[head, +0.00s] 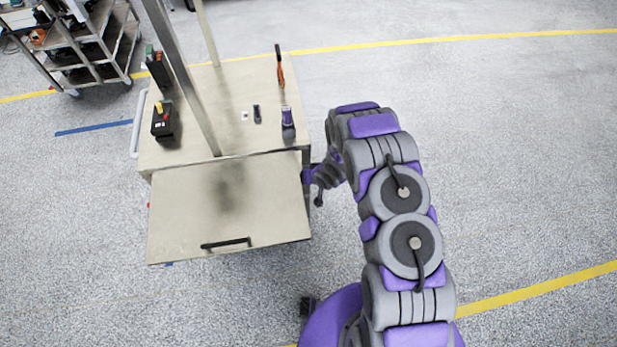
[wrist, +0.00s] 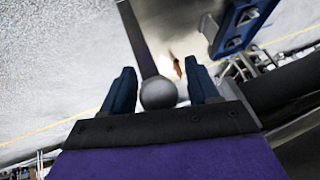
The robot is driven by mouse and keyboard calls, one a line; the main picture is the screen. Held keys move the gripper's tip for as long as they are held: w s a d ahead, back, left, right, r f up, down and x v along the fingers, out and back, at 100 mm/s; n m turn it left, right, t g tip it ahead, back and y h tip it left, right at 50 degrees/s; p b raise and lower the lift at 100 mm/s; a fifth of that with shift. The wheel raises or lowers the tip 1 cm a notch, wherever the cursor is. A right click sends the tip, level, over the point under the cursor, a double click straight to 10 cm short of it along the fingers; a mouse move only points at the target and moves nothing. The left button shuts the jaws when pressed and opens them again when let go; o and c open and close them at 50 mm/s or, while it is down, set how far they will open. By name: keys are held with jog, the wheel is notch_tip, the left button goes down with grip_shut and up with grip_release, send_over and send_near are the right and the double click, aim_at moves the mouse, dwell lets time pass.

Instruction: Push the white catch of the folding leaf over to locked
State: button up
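The folding leaf (head: 228,205) is a beige panel at the front of the cart, with a black handle near its front edge. My gripper (head: 308,176) is at the cart's right side, by the seam between leaf and top. In the wrist view my gripper (wrist: 162,88) has its two dark blue fingers apart. A pale grey round knob (wrist: 158,93) shows between them, with a gap on each side; contact cannot be told. It may be the catch, but I cannot be sure. No white catch can be made out in the head view, where my gripper covers that spot.
The cart top (head: 215,125) carries a black box with a yellow top (head: 163,120), an orange-handled tool (head: 279,68) and small items. A grey post (head: 182,75) rises from it. A shelf trolley (head: 85,45) stands at back left. The floor to the right is clear.

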jog(key=shift+s, duration=0.1)
jog(key=v, duration=1.7)
jog(key=shift+r, duration=0.2)
dwell(0.6)
